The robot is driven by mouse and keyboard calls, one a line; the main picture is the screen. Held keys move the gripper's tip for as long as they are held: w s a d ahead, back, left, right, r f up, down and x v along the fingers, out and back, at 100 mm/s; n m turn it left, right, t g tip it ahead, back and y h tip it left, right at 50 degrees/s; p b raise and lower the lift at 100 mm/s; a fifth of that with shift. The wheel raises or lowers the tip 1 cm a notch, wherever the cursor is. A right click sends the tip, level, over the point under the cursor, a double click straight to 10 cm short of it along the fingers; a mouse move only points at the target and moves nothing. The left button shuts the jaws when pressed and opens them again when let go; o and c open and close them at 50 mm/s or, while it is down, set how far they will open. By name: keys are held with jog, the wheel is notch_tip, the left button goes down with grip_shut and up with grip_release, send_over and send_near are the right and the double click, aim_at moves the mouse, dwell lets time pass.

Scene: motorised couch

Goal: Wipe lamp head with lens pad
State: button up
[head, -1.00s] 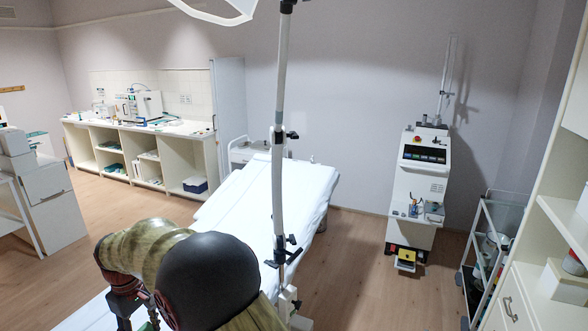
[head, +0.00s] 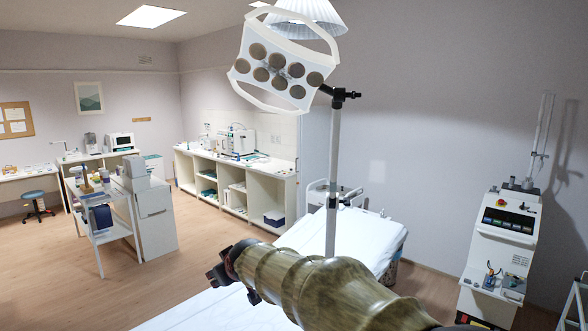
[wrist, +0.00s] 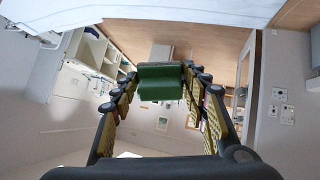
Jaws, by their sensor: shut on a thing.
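The lamp head (head: 278,72) is a white panel with several round dark lenses and curved white handles. It hangs high in the head view, on top of an upright pole (head: 333,170). My gripper (wrist: 160,88) is shut on the lens pad (wrist: 161,80), a green block between the fingertips in the wrist view. In the head view my gripper shows as a dark shape at the end of my arm, below and left of the lamp head and well apart from it. The pad cannot be made out in the head view. The lamp head cannot be made out in the wrist view.
A couch with a white sheet (head: 352,238) lies beneath the pole and my arm. A white control machine (head: 502,245) stands at the right. A long counter (head: 237,180) lines the back wall. A white cart (head: 108,217) stands at the left, with open wooden floor around it.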

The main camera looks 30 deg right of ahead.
jog(key=w+d+r+m+t+h+p, duration=0.1)
jog(key=w+d+r+t+p, duration=0.15)
jog(key=r, duration=0.95)
jog(key=w+d+r+t+p, duration=0.15)
jog(key=r+t, duration=0.25)
jog(key=r, duration=0.8)
jog(key=s+d+r+m+t+h, duration=0.1)
jog(key=d+r+h, duration=0.15)
jog(key=r, duration=0.35)
jog(key=s+d+r+m+t+h, duration=0.1)
jog(key=s+d+r+h, duration=0.15)
jog(key=r, duration=0.25)
jog(key=m+h+p, duration=0.2)
jog(key=m+h, duration=0.3)
jog(key=h, duration=0.5)
send_near(299, 77)
jog(key=shift+p+x, duration=1.3)
jog(key=shift+x, duration=1.05)
jog(key=shift+p+x, duration=0.35)
jog(key=shift+x, duration=0.55)
jog(key=shift+s+r, duration=0.1)
